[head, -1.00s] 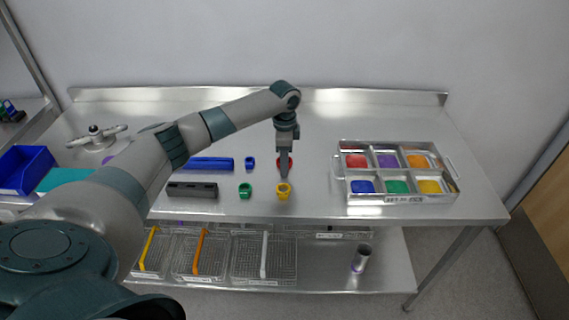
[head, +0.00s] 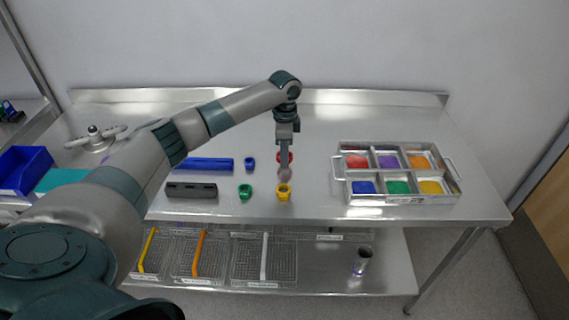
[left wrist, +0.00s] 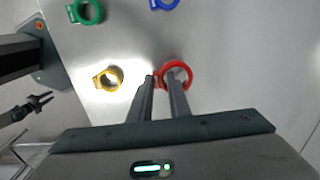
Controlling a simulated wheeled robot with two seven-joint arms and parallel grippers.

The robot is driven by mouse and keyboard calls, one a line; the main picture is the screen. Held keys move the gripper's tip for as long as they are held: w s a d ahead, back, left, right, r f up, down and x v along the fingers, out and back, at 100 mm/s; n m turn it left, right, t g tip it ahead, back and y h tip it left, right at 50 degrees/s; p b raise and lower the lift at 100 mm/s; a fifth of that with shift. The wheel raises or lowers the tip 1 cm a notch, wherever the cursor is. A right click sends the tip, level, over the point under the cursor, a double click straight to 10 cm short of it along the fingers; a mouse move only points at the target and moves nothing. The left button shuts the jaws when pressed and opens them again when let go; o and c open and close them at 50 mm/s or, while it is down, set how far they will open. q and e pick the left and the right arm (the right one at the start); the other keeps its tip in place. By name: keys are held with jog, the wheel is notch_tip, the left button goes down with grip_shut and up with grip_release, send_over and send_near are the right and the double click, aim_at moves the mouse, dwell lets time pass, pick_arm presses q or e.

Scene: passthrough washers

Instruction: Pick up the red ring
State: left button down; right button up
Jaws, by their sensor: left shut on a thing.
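The red ring (left wrist: 188,70) shows in the left wrist view with a small tab on its left side. In the head view it is mostly hidden behind my left gripper, with red edges (head: 292,157) showing. My left gripper (left wrist: 160,77) is shut on the red ring, one finger at its opening and the other outside by the tab. It points down in the head view (head: 284,174). I cannot tell clearly whether the ring is clear of the table.
A yellow ring (head: 283,192) is close in front, with a green ring (head: 245,191) and blue ring (head: 250,163) to the left. Blue and black bars lie further left. A divided tray (head: 349,200) with coloured compartments stands right on the steel table (head: 300,211).

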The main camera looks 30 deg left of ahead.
pick_arm(q)
jog(key=d+r+b, duration=0.3)
jog(key=d+r, duration=0.5)
jog(key=d, duration=0.3)
jog(key=shift+d+r+b, duration=0.2)
jog(key=shift+d+b, duration=0.15)
